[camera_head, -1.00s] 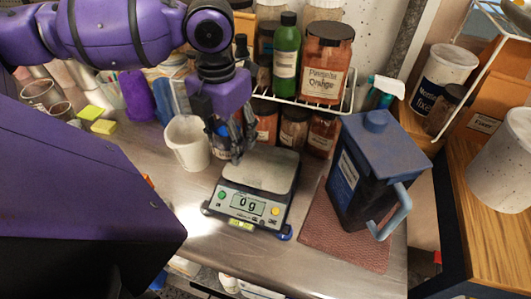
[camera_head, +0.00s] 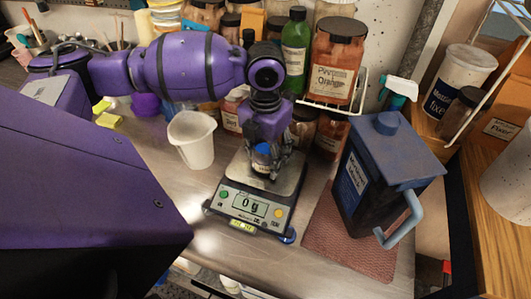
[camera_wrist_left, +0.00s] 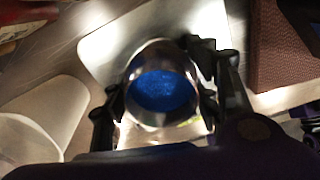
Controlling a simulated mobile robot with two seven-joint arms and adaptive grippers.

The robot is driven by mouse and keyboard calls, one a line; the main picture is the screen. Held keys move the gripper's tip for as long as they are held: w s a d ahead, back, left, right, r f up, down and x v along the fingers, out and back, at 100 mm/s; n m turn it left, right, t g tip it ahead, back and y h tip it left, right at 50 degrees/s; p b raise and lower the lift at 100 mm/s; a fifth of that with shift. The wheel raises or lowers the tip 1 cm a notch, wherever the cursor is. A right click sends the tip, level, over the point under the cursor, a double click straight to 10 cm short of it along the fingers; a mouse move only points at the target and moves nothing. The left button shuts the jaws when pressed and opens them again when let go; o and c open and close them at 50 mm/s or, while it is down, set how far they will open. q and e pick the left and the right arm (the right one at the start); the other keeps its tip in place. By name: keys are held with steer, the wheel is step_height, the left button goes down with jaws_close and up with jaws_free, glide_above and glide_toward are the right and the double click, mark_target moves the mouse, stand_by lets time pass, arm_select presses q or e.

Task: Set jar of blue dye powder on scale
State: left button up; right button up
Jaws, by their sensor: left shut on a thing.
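My left gripper (camera_head: 263,160) is shut on the jar of blue dye powder (camera_head: 262,150), a small clear jar. In the left wrist view the blue powder shows inside the round jar (camera_wrist_left: 160,92), with the gripper fingers (camera_wrist_left: 160,105) on either side. The digital scale (camera_head: 250,207) stands on the metal bench, and its display reads 0 g. The jar is over the scale's plate (camera_head: 289,178). Whether its base touches the plate cannot be told. My right gripper is not in view.
A white beaker (camera_head: 194,140) stands left of the scale. A dark blue jug (camera_head: 372,180) with a handle stands to the right on a reddish mat (camera_head: 335,242). A wire rack (camera_head: 345,106) with jars and a green bottle (camera_head: 295,50) is behind.

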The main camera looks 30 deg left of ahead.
arm_select(q)
steer(key=o, duration=1.3)
steer(key=shift+f, duration=0.1)
step_height(320, 180, up, 12)
steer(key=shift+r, duration=0.2)
